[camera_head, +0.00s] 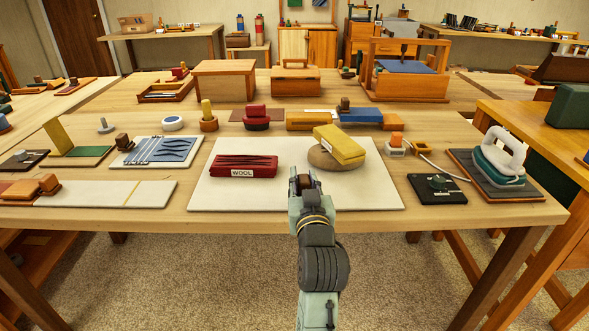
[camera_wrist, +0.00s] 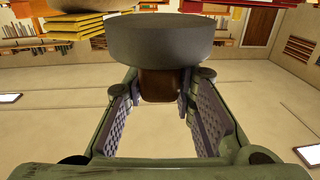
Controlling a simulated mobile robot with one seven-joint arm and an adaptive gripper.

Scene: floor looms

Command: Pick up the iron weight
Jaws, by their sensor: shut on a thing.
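The iron weight shows in the wrist view as a thick grey disc (camera_wrist: 160,40) with a brown knob (camera_wrist: 161,84). My gripper (camera_wrist: 160,88) is shut on the knob, with a finger on each side. In the head view my gripper (camera_head: 305,178) is over the front middle of the cream mat (camera_head: 355,190), with a brown bit between its fingers. The grey disc is hidden there, and I cannot tell whether it touches the mat.
A red WOOL bundle (camera_head: 245,166) lies left of my gripper. The mat's front right is bare.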

